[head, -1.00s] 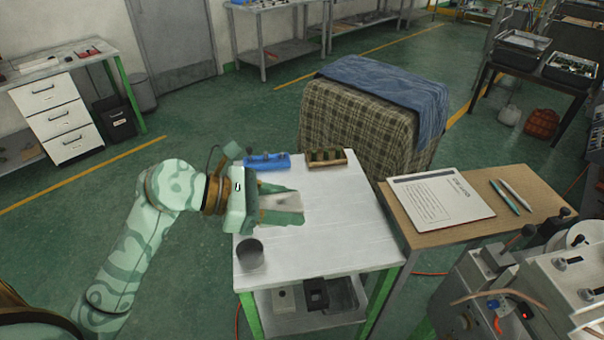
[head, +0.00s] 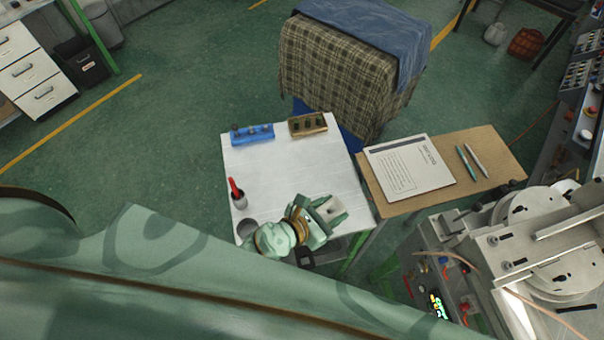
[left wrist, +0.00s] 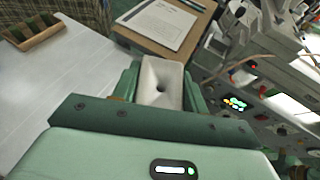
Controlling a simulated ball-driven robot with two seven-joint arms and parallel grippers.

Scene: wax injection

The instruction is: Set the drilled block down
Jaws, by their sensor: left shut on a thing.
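The drilled block (left wrist: 161,84) is a pale block with a dark round hole, seen in the left wrist view between my left gripper's two fingers. My left gripper (head: 327,211) is shut on it over the near right part of the white table (head: 285,175). The block also shows as a small pale patch in the head view (head: 325,208). Whether its underside touches anything is hidden. My right gripper is not in view.
A blue rack (head: 252,134) and a brown rack (head: 308,124) stand at the white table's far edge. A red-handled tool (head: 235,187) and a grey cup (head: 246,228) are at its left. A wooden side table (head: 495,180) holds a paper sheet (head: 408,166) and pens. Machinery (head: 520,255) is at right.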

